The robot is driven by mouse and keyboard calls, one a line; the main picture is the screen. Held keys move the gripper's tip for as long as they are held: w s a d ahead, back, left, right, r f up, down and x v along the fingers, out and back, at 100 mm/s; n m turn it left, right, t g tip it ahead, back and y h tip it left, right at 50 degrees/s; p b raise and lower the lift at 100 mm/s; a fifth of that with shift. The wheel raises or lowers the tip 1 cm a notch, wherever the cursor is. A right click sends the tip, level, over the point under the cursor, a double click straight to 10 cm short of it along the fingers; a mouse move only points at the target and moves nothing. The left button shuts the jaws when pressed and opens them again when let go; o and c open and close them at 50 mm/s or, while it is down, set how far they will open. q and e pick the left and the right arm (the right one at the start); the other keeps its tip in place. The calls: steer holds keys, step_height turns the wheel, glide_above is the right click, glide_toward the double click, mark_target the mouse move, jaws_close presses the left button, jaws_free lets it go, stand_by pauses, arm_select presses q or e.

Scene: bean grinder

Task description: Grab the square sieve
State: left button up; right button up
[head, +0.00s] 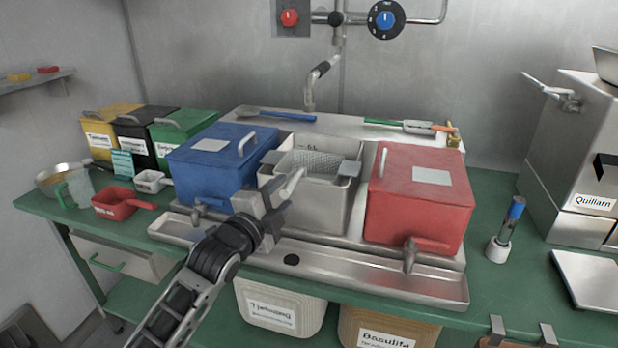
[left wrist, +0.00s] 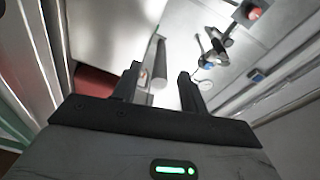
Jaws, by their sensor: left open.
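The square sieve (head: 312,163) is a grey mesh basket. It sits in the top of the open grey bin (head: 340,196) between the blue and red boxes. Its pale handle (head: 291,184) slopes forward over the bin's front edge. My left gripper (head: 275,197) is open at the handle, in front of the bin. In the left wrist view, a pale grey rod that looks like the handle (left wrist: 160,65) shows between and beyond the open fingers (left wrist: 160,86). I cannot tell whether the fingers touch it. My right gripper is not in view.
A blue box (head: 215,168) stands left of the bin and a red box (head: 420,200) right, both with taps. A metal tray (head: 380,283) runs along the front. A faucet (head: 318,78) hangs behind. A blue-topped container (head: 506,230) and a machine (head: 570,150) stand at right.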

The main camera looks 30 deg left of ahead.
mark_target(293, 178)
arm_select(q)
steer(key=w, duration=0.3)
steer(key=w+p, duration=0.1)
steer(key=w, duration=0.1)
steer(key=shift+w+a, duration=0.25)
steer(key=shift+w, duration=0.1)
jaws_close()
steer(key=shift+r, duration=0.1)
